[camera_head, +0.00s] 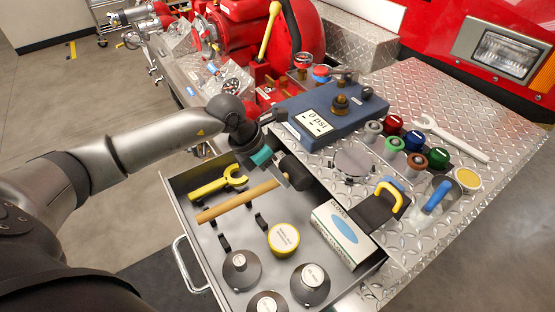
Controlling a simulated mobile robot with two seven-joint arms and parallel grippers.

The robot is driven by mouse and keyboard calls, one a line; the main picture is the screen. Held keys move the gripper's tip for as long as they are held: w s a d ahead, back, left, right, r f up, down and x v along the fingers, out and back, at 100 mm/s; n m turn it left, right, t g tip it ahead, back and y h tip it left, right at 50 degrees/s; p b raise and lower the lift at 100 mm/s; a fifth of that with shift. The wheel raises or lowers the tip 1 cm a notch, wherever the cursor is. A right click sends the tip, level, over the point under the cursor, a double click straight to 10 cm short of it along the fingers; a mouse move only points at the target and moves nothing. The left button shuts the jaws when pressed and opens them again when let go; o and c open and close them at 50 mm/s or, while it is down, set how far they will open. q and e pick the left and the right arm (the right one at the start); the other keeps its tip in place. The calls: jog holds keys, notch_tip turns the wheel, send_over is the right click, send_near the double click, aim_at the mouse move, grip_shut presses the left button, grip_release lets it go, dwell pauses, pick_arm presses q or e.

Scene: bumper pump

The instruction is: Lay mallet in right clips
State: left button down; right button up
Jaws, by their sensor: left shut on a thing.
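The mallet has a tan wooden handle (237,202) and a dark head (297,172). It lies slantwise across the upper part of the open grey drawer, the head toward the upper right. My left gripper (287,176) reaches in from the left and is shut on the mallet near its head. Small black clips (224,242) (261,220) stand on the drawer floor just below the handle in the picture. The handle appears apart from these clips; its exact height is hard to tell. My right gripper is not in view.
The drawer (183,212) also holds a yellow wrench (217,184), a yellow round tin (283,239), a glove box (341,237) and several dark grey caps (241,269). A blue gauge unit (300,103) and coloured caps (393,125) stand on the diamond-plate deck behind.

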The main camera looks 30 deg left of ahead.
pick_arm(q)
jog(key=shift+w+a, duration=0.1)
jog(key=shift+w, duration=0.05)
jog(key=shift+f+b, duration=0.85)
jog(key=shift+f, duration=0.05)
notch_tip(320, 180, down, 8)
jog(key=b, duration=0.6)
jog(key=shift+f, duration=0.1)
jog(key=shift+f+b, duration=0.6)
jog(key=shift+b, duration=0.1)
jog(key=shift+w, duration=0.1)
jog(key=shift+f, duration=0.2)
jog(key=shift+f+b, duration=0.35)
jog(key=shift+b, duration=0.05)
